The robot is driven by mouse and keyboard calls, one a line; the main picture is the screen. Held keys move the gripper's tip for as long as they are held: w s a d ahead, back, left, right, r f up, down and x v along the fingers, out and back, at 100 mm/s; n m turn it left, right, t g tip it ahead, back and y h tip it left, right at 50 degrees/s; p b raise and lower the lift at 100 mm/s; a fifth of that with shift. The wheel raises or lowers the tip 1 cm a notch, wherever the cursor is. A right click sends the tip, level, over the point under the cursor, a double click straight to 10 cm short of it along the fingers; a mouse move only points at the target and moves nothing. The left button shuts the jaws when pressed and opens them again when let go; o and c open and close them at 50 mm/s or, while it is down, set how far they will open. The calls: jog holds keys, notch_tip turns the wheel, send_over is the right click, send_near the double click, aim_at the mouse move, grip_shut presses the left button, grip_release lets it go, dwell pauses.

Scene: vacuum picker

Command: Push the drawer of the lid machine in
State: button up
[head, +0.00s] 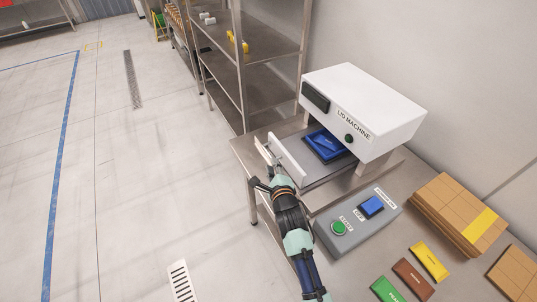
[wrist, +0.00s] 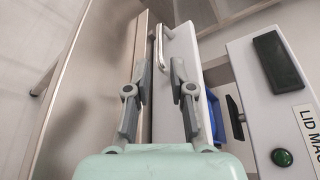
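The white lid machine (head: 365,105) stands on the metal table, with its drawer (head: 318,168) pulled out toward the left. The drawer has an upright pale front panel (head: 287,160) with a bar handle (head: 264,152). A blue item (head: 326,142) lies in the drawer. My gripper (head: 271,181) is at the near end of the front panel. In the wrist view my gripper (wrist: 159,80) has its fingers apart, with the handle (wrist: 160,48) just beyond and between the tips in the picture. The right fingertip overlaps the front panel (wrist: 184,45); contact cannot be told.
A grey control box (head: 355,222) with a green button and a blue item sits in front of the machine. Brown, yellow and green packets (head: 413,279) and cardboard stacks (head: 455,210) lie to the right. A metal shelf (head: 265,95) stands behind. The floor at left is clear.

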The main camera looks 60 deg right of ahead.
aim_at(269, 153)
jog(key=b+x, duration=0.2)
jog(key=x, duration=0.6)
jog(key=shift+b, duration=0.4)
jog(key=shift+s, duration=0.1)
grip_shut()
